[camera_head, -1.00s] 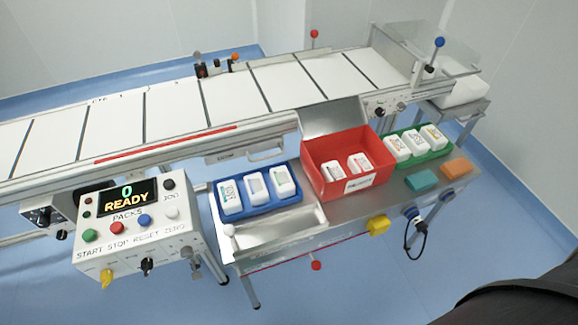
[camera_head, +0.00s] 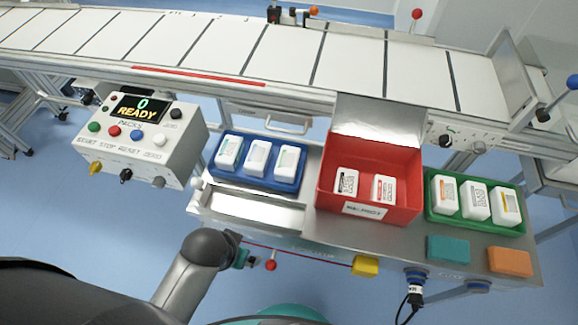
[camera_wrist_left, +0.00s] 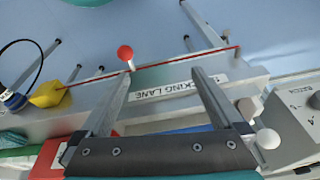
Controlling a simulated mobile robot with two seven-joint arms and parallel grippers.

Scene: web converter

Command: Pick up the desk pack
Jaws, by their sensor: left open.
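White packs with printed labels stand in three containers in the head view; I cannot tell which is the desk pack. Three packs (camera_head: 258,158) are in a blue tray (camera_head: 284,184), two packs (camera_head: 347,183) in a red bin (camera_head: 398,214), and three packs (camera_head: 475,200) in a green tray (camera_head: 472,224). My left gripper (camera_wrist_left: 162,72) is open and empty in the left wrist view, above the bench's front edge, with "...KING LANE" lettering between its fingers. In the head view my left arm is in front of the bench, apart from all packs. My right gripper is not in view.
A conveyor (camera_head: 280,50) runs behind the bench. A control box (camera_head: 170,148) reading "0 READY" stands at the left. Teal (camera_head: 447,248) and orange (camera_head: 509,261) blocks lie at the right. A red knob (camera_head: 271,265) and a yellow piece (camera_head: 365,265) stick out in front.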

